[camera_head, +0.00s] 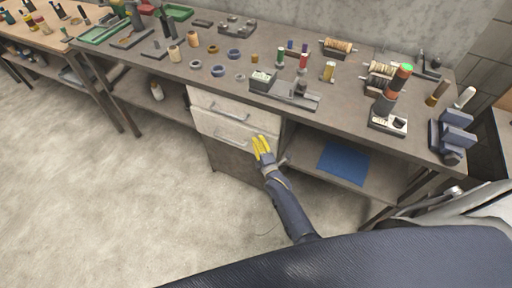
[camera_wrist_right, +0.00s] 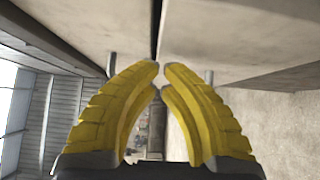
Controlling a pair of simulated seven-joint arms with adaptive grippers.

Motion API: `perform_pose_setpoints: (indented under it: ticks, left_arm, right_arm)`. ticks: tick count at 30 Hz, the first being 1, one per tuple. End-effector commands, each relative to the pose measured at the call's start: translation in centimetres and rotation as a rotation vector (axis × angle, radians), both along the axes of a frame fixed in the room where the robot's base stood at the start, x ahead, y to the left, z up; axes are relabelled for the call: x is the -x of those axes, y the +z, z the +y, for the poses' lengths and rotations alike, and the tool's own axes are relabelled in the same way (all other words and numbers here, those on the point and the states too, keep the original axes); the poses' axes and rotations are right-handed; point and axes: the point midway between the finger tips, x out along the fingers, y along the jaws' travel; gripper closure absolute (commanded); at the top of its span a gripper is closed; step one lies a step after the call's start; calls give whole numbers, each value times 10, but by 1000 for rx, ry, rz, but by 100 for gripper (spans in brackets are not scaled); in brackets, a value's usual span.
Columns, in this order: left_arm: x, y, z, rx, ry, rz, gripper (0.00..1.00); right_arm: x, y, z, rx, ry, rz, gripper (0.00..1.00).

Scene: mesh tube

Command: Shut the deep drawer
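The drawer unit hangs under the workbench in the head view. It has a pale upper drawer front (camera_head: 212,101) and a pale lower drawer front (camera_head: 252,145), each with a bar handle, above a dark panel (camera_head: 232,164). I cannot tell surely how far either drawer stands out. My right gripper (camera_head: 261,144), with yellow fingers, is at the right side of the lower front. In the right wrist view its fingertips (camera_wrist_right: 161,65) nearly meet, with nothing seen between them. They point toward the dark gap between two pale panels; contact is unclear. My left gripper is out of view.
The workbench top (camera_head: 330,113) above holds spools, rings and small tools. A lower shelf with a blue sheet (camera_head: 343,162) lies right of the drawer unit. A vise (camera_head: 453,134) sits at the right end. The floor (camera_head: 130,200) in front and left is clear.

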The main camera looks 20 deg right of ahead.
Motion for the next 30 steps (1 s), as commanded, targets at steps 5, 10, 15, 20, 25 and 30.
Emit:
perform_pose_setpoints:
  ticks: [5,10,15,20,25,30]
  left_arm:
    - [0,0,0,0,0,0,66]
    - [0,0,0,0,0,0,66]
    - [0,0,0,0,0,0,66]
    - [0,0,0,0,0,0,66]
    - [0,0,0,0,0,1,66]
    - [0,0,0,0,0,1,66]
  right_arm:
    - [-5,0,-5,1,0,0,100]
    - [-6,0,-7,0,0,0,100]
    - [-6,0,-7,0,0,0,100]
    - [-11,0,-11,1,-1,0,100]
    - [-24,0,-24,1,-1,0,100]
    - [-25,0,-24,0,-1,0,100]
